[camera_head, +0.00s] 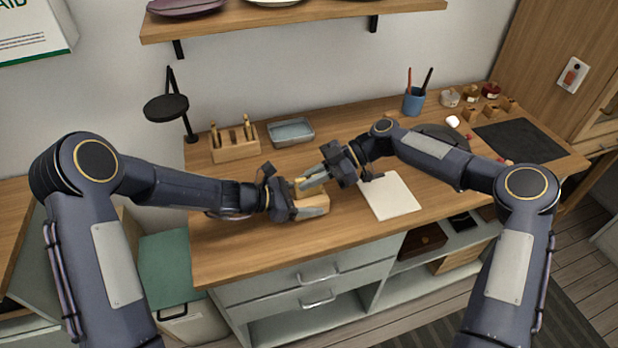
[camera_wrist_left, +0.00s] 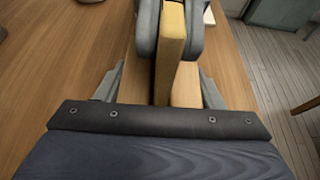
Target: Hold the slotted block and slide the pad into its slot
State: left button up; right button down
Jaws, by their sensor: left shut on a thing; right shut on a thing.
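The slotted block (camera_head: 315,200) is pale wood and sits at the front middle of the counter. My left gripper (camera_head: 304,202) is shut on it from its left; in the left wrist view the block (camera_wrist_left: 186,84) shows between the two fingers. The pad (camera_wrist_left: 171,40) is a thin yellow slab standing on edge. My right gripper (camera_head: 312,179) is shut on the pad, with dark fingers on both its sides in the wrist view. The pad's lower end lies at the middle of the block, in line with its slot. I cannot tell how deep it sits.
A white sheet (camera_head: 390,196) lies just right of the block. Behind stand a wooden rack (camera_head: 234,148) with upright tools, a grey-blue tray (camera_head: 291,132) and a blue cup (camera_head: 413,101) with pens. A dark mat (camera_head: 520,141) lies at right. The front left counter is clear.

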jog(key=shift+f, duration=0.35)
dwell(0.3)
jog(key=c, duration=1.4)
grip_release()
jog(key=shift+d, duration=0.1)
jog(key=v, duration=1.2)
pick_arm(q)
jog(key=o, duration=1.2)
